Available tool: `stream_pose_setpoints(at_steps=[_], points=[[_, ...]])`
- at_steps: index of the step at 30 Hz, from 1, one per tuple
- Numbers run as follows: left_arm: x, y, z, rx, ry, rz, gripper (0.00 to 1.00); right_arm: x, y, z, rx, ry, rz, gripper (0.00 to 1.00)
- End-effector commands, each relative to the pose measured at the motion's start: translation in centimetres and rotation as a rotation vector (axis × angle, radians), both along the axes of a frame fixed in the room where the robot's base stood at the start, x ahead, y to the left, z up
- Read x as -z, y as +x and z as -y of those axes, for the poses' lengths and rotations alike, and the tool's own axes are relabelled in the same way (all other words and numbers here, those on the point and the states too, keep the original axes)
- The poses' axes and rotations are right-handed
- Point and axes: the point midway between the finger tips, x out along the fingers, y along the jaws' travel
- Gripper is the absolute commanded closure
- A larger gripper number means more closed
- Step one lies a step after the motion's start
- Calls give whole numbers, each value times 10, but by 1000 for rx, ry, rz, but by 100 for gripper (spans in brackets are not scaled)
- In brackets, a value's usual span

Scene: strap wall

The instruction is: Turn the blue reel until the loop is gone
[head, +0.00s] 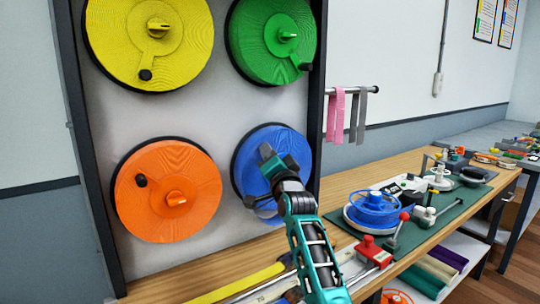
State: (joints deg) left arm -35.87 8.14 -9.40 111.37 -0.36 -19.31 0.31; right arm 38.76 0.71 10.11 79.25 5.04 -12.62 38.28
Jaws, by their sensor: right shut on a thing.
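The blue reel (262,140) is mounted at the lower right of the wall panel. My right gripper (270,160) is at the middle of its face, shut on a part of the reel that the gripper hides. A dark knob (249,201) shows at the reel's lower left, partly beside my gripper. My arm covers the lower right of the reel. I cannot make out a strap loop at the reel. My left gripper is not in view.
An orange reel (150,205), a yellow reel (110,40) and a green reel (258,40) share the panel. Pink (336,115) and grey (360,115) straps hang from a rod at right. The bench (400,165) holds a mat (440,208) with several tools.

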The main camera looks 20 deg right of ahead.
Motion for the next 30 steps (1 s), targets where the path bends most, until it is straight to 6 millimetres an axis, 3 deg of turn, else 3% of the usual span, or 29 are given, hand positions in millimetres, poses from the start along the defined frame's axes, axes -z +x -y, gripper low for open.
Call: stream_pose_setpoints(at_steps=[4,5,12,23,30], points=[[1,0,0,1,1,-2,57,-5,0,0,2,-7,9,100],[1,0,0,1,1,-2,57,-5,0,0,3,-7,10,74],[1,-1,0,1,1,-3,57,-3,0,0,1,-4,5,52],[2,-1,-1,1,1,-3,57,0,-5,-1,1,-2,4,52],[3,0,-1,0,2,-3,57,8,-31,-5,1,-2,3,52]])
